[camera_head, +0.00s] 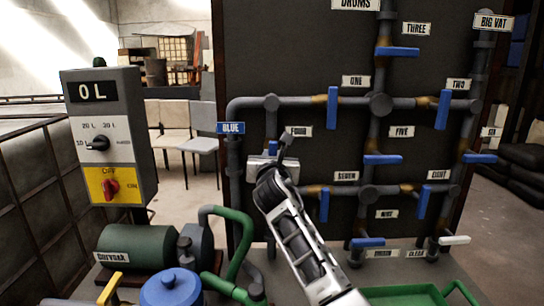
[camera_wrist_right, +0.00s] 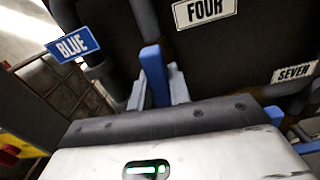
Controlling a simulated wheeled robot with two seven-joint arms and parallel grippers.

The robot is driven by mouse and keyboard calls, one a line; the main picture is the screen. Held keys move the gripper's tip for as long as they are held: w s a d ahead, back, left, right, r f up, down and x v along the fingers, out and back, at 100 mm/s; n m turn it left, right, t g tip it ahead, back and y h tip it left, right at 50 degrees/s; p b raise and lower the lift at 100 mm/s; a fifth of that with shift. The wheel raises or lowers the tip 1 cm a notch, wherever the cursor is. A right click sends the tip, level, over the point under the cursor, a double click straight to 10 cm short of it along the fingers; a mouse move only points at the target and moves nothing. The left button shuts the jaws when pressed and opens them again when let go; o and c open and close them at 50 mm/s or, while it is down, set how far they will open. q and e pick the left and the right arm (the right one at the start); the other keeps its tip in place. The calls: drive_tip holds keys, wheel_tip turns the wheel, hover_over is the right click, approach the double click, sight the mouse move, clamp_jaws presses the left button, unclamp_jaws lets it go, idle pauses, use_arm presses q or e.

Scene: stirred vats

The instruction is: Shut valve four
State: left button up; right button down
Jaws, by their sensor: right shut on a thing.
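Valve four's blue handle (camera_head: 272,147) shows only in part in the head view, left of the "FOUR" label (camera_head: 298,131). It is on the pipe below the left end of the upper pipe run. In the wrist view the handle (camera_wrist_right: 153,75) stands upright between the grey fingers, below its label (camera_wrist_right: 205,11). My right gripper (camera_head: 280,148) is shut on this handle; its fingers (camera_wrist_right: 158,88) lie on both sides of it. The gripper hides much of the valve, so I cannot tell its exact angle to the pipe. My left gripper is not in view.
Valve one's handle (camera_head: 332,108) hangs at upper right of my gripper, and valve seven's handle (camera_head: 324,205) is close beside my right forearm. A control box (camera_head: 108,130), green pump (camera_head: 140,250) and blue lid (camera_head: 171,288) are on the left. A green tray (camera_head: 405,296) is at the bottom right.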

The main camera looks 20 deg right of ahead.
drive_tip(key=m+p, duration=0.1)
drive_tip(key=m, duration=0.3)
drive_tip(key=shift+d+f, duration=0.1)
drive_tip(key=shift+d, duration=0.05)
drive_tip(key=m, duration=0.3)
drive_tip(key=shift+s+d+f+m, duration=0.1)
drive_tip(key=shift+f+m, duration=0.05)
drive_tip(key=shift+m, duration=0.25)
drive_tip(key=m, duration=0.2)
drive_tip(key=shift+d+f+m, duration=0.1)
drive_tip(key=shift+m, duration=0.2)
drive_tip(key=shift+f+m+b, duration=0.1)
drive_tip(key=shift+m+b, duration=0.3)
drive_tip(key=shift+m, duration=0.5)
drive_tip(key=shift+f+m+b, duration=0.1)
drive_tip(key=shift+m+b, duration=0.3)
drive_tip(key=shift+m, duration=0.8)
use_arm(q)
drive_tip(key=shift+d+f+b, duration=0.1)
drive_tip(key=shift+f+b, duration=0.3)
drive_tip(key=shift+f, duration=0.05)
use_arm(e)
drive_tip(key=shift+f+m, duration=0.1)
drive_tip(key=shift+m, duration=1.2)
drive_tip(key=c, duration=1.3)
unclamp_jaws()
drive_tip(key=shift+c, duration=0.2)
drive_tip(key=shift+o, duration=0.2)
